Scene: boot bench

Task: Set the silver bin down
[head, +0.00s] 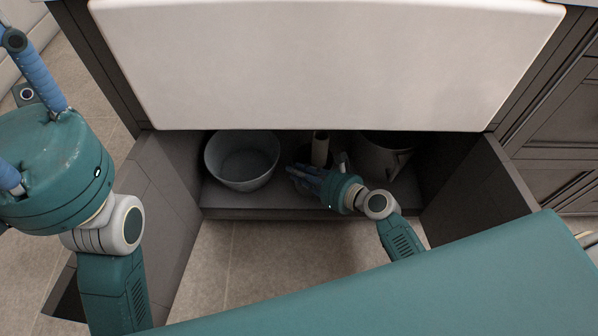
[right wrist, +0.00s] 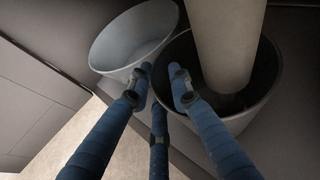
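My right gripper (head: 298,175) reaches low into the open space under the white basin. In the right wrist view its blue fingers (right wrist: 160,75) are at the near rim of a grey round bin with a dark inside (right wrist: 245,122). One finger lies over the bin's opening, the others outside its wall. Grip contact is unclear. A pale grey round bin (head: 242,160) stands to the left of the gripper; it also shows in the right wrist view (right wrist: 132,38). I cannot tell which bin is the silver one. My left gripper (head: 35,85) is at the far left, cut off by the frame.
A beige upright cylinder (head: 320,148) stands behind the gripper and overlaps the dark-inside bin in the right wrist view. Another pale container (head: 378,160) is to the right. Cabinet walls close in the sides. The white basin front (head: 320,65) hangs above.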

